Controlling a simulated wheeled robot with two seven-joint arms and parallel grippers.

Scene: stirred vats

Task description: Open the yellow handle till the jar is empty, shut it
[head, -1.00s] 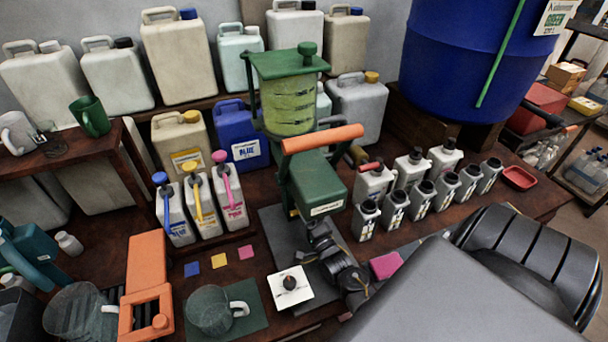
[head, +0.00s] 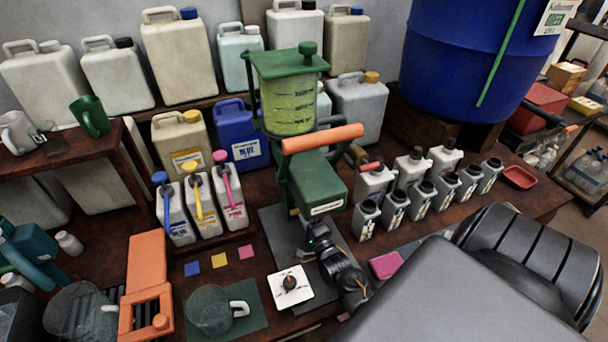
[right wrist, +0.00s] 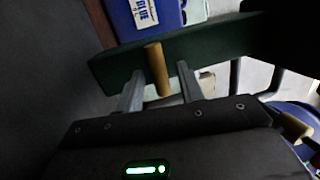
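The clear jar (head: 290,105) with yellow-green contents sits in a green frame (head: 283,65) on the bench. A green box (head: 318,187) is at the frame's lower front. In the right wrist view a yellow-tan handle (right wrist: 158,70) stands out from a green bar (right wrist: 115,70). My right gripper (right wrist: 160,78) is open, one finger on each side of this handle, with gaps showing. In the head view my right gripper (head: 320,238) is just below the green box, its fingertips hard to make out; I cannot pick out the gripped-side handle there. My left gripper is not in view.
An orange lever (head: 322,138) crosses above the green box. Small grey canisters (head: 395,205) stand close to the right. Three white bottles (head: 200,205) stand to the left. A white dial plate (head: 290,288) and a glass mug (head: 210,310) are in front.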

